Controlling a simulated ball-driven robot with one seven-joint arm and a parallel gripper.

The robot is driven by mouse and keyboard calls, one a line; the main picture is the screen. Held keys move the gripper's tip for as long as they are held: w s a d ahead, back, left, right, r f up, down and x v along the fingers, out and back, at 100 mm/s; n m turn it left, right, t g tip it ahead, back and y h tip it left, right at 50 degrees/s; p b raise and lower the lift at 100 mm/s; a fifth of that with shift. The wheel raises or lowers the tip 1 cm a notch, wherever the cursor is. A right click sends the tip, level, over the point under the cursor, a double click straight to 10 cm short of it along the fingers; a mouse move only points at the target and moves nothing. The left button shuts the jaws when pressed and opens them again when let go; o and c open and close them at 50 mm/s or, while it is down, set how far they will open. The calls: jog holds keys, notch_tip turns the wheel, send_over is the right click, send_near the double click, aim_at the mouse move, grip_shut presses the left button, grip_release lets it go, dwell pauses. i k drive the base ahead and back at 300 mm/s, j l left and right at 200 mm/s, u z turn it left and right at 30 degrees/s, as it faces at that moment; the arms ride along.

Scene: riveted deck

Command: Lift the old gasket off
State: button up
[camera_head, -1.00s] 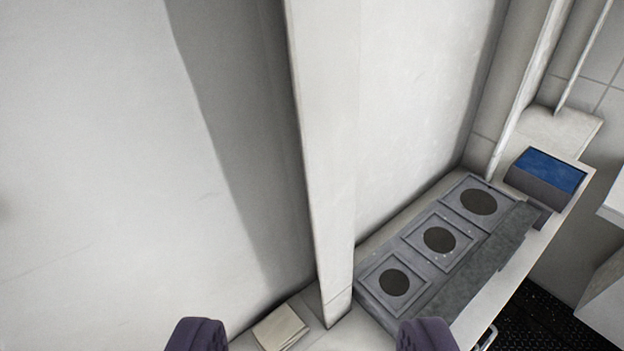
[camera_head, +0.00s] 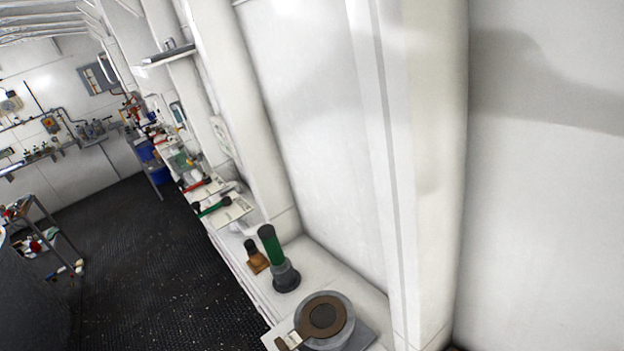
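A brown ring with a tab, which looks like the gasket (camera_head: 304,327), lies on top of a round grey flange (camera_head: 345,308) at the bottom middle of the view. Its centre is dark, and a pale tag (camera_head: 289,341) shows on the tab at the lower left. The flange stands on a dark grey base plate (camera_head: 364,338) on a white bench. The bottom edge of the picture cuts off part of the plate. My gripper is not in this view.
The white bench (camera_head: 345,272) runs along the wall. A pillar (camera_head: 420,170) rises right of the flange. Dark floor (camera_head: 150,270) is open at left.

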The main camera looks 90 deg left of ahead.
aim_at(300, 334)
jog(key=u, duration=0.45)
jog(key=k+u, duration=0.15)
jog(key=u, duration=0.3)
jog(key=l+u, duration=0.1)
jog(key=u, duration=0.35)
jog(key=k+u, duration=0.15)
jog(key=u, duration=0.3)
